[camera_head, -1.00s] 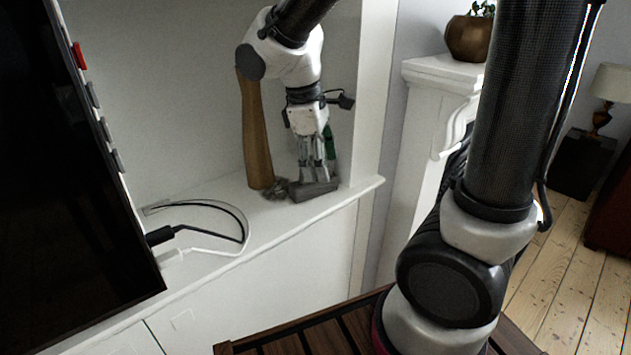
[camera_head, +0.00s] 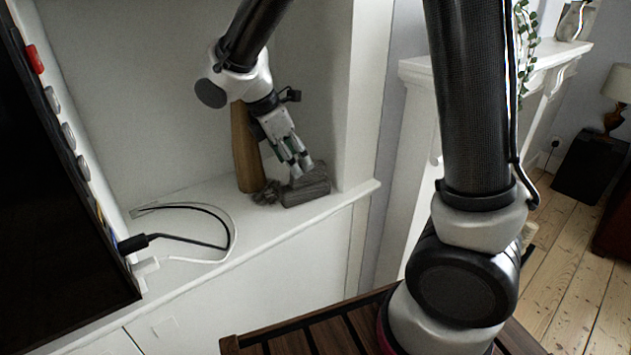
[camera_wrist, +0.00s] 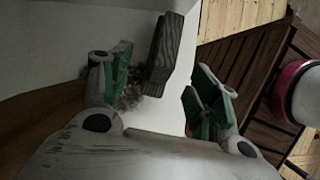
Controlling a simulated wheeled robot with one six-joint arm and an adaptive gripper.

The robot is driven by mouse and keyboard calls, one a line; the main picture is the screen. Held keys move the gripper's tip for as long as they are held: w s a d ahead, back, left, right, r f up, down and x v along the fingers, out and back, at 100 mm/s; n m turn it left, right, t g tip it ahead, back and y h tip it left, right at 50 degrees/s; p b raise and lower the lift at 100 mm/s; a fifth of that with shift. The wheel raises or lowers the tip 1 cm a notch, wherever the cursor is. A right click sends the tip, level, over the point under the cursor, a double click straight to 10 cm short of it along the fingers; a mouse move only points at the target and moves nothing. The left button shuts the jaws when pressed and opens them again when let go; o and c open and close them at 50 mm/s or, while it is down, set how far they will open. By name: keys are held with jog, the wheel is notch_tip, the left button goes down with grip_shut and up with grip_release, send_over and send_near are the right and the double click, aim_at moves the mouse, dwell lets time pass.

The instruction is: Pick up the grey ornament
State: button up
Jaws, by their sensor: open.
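The grey ornament (camera_head: 308,190) is a dark grey, wood-grained block on the white shelf (camera_head: 225,222), near its right end. A fuzzy grey tuft (camera_head: 266,193) sits at its left; I cannot tell whether it is part of it. My gripper (camera_head: 298,171) slants down from the upper left with its fingertips at the ornament's top. In the wrist view the ornament (camera_wrist: 164,52) shows beyond the fingers, closer to the left finger. My gripper (camera_wrist: 160,88) is open, with green-padded fingers spread apart. I cannot tell whether a fingertip touches the ornament.
A tall brown wooden object (camera_head: 246,150) stands just left of the ornament, behind my wrist. A white wall post (camera_head: 362,100) rises close on the right. Cables (camera_head: 190,240) lie on the shelf at left, beside a dark screen (camera_head: 50,190). A slatted wooden surface (camera_head: 325,335) is below.

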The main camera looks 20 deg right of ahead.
aim_at(307, 183)
jog(key=shift+w+d, duration=0.1)
jog(key=shift+d, duration=0.2)
jog(key=x, duration=0.7)
jog(key=shift+f, duration=0.45)
jog(key=c, duration=1.2)
